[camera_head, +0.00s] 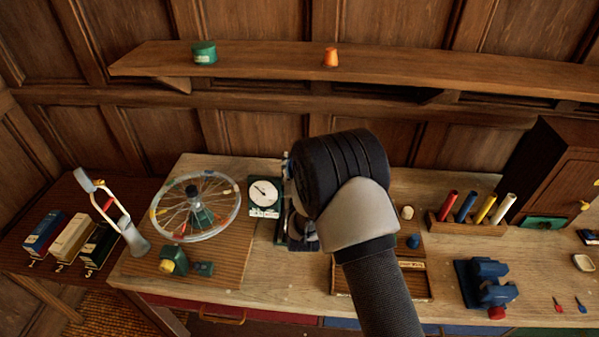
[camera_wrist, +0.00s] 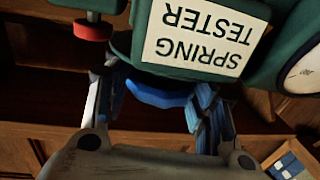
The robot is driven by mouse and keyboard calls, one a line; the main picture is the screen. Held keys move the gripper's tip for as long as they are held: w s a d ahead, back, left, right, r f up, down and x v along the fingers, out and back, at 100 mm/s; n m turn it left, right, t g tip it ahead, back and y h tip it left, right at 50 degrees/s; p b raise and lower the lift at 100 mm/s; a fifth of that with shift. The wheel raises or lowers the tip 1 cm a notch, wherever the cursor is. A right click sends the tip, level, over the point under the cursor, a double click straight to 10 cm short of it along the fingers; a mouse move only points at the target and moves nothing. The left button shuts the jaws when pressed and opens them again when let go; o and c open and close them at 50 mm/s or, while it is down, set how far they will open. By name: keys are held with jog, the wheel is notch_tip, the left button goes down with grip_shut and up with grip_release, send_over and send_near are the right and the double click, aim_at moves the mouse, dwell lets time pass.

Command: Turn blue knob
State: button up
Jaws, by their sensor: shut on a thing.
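The spring tester (camera_wrist: 200,38) is a dark green body with a white label, shown upside down in the wrist view. A blue knob (camera_wrist: 160,94) shows just below the label, between my fingers. My gripper (camera_wrist: 156,88) has one finger on each side of it and is shut on it. The exact contact is partly hidden by the tester body. In the head view the tester's white dial (camera_head: 264,193) stands left of my arm.
A red-rimmed knob (camera_wrist: 93,28) is close to my left finger in the wrist view. In the head view a spoked wheel (camera_head: 213,181) stands left of the tester. A pen rack (camera_head: 465,227) and a blue vise (camera_head: 487,282) are to the right.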

jog(key=m+h+b, duration=0.2)
jog(key=h, duration=0.1)
jog(key=m+h+b, duration=0.1)
jog(key=m+h, duration=0.1)
jog(key=h, duration=0.2)
jog(key=shift+a+f+m+g+b, duration=0.1)
jog(key=shift+a+m+g+b, duration=0.1)
jog(key=shift+m+g+b, duration=0.15)
jog(key=shift+d+m+g+h+b, duration=0.1)
jog(key=shift+m+g+h+b, duration=0.3)
jog(key=shift+m+g+h, duration=0.75)
jog(key=shift+m+g+h+b, duration=0.35)
jog(key=shift+m+h, duration=0.45)
jog(key=shift+h, duration=0.85)
jog(key=shift+r+h, duration=0.25)
jog(key=shift+h, duration=0.05)
jog(key=o, duration=1.1)
jog(key=shift+d+f, duration=0.1)
jog(key=shift+c, duration=0.2)
jog(key=v, duration=1.2)
jog(key=shift+w, duration=0.1)
